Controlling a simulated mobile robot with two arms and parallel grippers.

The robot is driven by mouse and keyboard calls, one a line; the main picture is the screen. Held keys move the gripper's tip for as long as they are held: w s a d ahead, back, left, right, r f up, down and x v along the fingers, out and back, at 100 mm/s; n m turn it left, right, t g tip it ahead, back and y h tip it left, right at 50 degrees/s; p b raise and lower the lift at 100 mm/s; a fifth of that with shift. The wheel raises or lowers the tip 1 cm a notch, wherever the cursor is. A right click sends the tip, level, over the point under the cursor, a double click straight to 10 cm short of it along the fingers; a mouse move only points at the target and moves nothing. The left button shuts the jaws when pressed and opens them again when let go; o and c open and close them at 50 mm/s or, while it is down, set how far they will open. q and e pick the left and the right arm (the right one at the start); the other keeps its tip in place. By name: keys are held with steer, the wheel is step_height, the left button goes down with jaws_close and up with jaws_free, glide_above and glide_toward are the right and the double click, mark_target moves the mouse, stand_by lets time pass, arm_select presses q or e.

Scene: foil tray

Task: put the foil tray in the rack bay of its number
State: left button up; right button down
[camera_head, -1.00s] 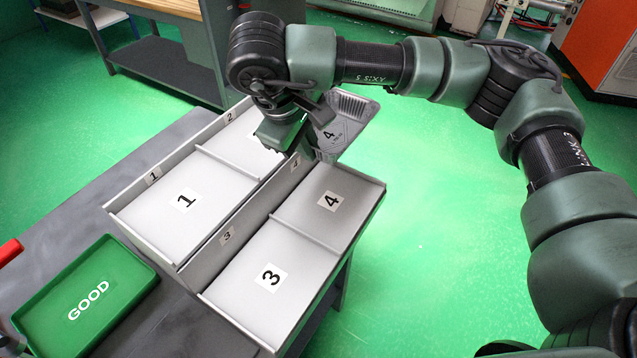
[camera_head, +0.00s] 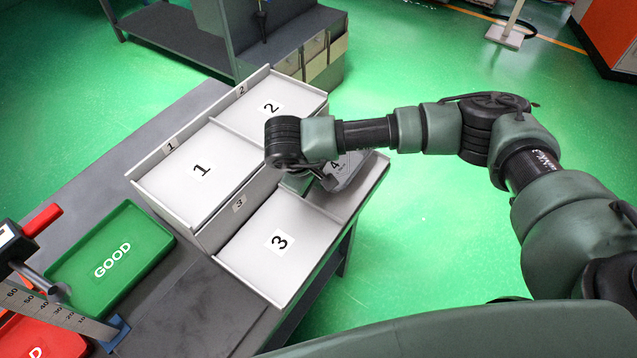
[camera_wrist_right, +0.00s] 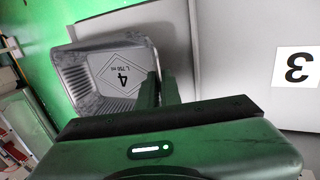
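The grey foil tray (camera_head: 347,172), marked 4, is at the bay 4 end of the rack (camera_head: 262,284), tilted in the head view and partly hidden by my right wrist. In the right wrist view the tray (camera_wrist_right: 97,78) shows its 4 label, with its rim at my right gripper's fingers (camera_wrist_right: 159,90). The right gripper (camera_head: 300,182) is shut on the tray's edge; its fingertips are hidden in the head view. I cannot tell whether the tray touches the bay floor. Bay 4's own floor label is covered. My left gripper is out of view.
Bays 1 (camera_head: 225,150), 2 (camera_head: 290,100) and 3 (camera_head: 255,240) are empty. A green GOOD tray (camera_head: 150,223) and a red tray (camera_head: 30,340) lie on the table at left, beside a measuring tool with a graduated scale (camera_head: 70,316).

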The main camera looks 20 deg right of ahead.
step_height(320, 180, down, 2)
steer(key=shift+f, duration=0.1)
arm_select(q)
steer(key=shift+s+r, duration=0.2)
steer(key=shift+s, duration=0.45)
arm_select(e)
steer(key=shift+f, duration=0.25)
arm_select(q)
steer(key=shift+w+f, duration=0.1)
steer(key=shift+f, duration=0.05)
arm_select(e)
steer(key=c, duration=1.6)
jaws_free()
